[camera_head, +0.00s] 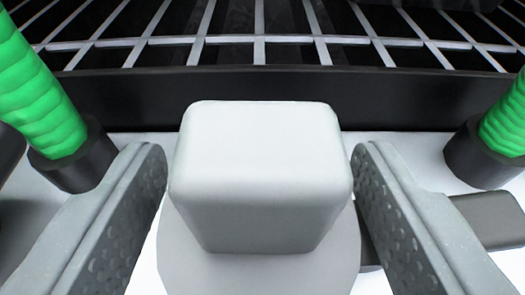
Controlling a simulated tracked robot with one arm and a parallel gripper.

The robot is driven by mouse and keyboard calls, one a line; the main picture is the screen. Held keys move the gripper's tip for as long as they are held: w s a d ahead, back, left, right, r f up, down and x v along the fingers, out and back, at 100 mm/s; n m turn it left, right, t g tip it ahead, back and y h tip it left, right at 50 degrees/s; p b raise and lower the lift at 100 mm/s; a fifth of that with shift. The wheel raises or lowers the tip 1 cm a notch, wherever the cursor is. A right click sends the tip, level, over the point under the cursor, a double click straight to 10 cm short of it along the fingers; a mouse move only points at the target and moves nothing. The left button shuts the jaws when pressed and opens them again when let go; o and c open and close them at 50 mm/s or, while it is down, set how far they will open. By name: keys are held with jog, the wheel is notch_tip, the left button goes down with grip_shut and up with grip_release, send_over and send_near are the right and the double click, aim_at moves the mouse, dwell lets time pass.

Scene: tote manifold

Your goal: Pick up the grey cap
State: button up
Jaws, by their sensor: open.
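The grey cap (262,170) is a light grey, rounded block in the middle of the view. It stands on a wider, round pale grey base (258,270), whose lower part runs to the bottom of the picture. My gripper (260,175) is open, with one textured finger on the left of the cap and one on the right. A narrow gap shows between each finger and the cap. The cap is between the fingers and I see no contact.
Green ribbed hoses (35,90) with black collars (72,158) stand at left and right, close outside the fingers. A black bar (258,95) and a metal grating (260,50) lie behind the cap. A dark grey piece (490,218) is at lower right.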

aim_at(253, 138)
jog(key=shift+w, duration=0.15)
jog(key=c, duration=0.8)
jog(key=shift+r+p, duration=0.45)
jog(key=shift+r, duration=0.35)
notch_tip(253, 138, up, 2)
jog(key=shift+r+p, duration=0.2)
jog(key=shift+p, duration=0.35)
jog(key=s+d+p, duration=0.1)
jog(key=s+d, duration=0.1)
jog(key=s, duration=0.2)
jog(key=s+d+p, duration=0.1)
jog(key=s+d, duration=0.1)
jog(key=s, duration=0.3)
jog(key=s+d+r+p, duration=0.1)
jog(key=s+d, duration=0.2)
jog(key=s, duration=0.2)
jog(key=shift+s, duration=0.2)
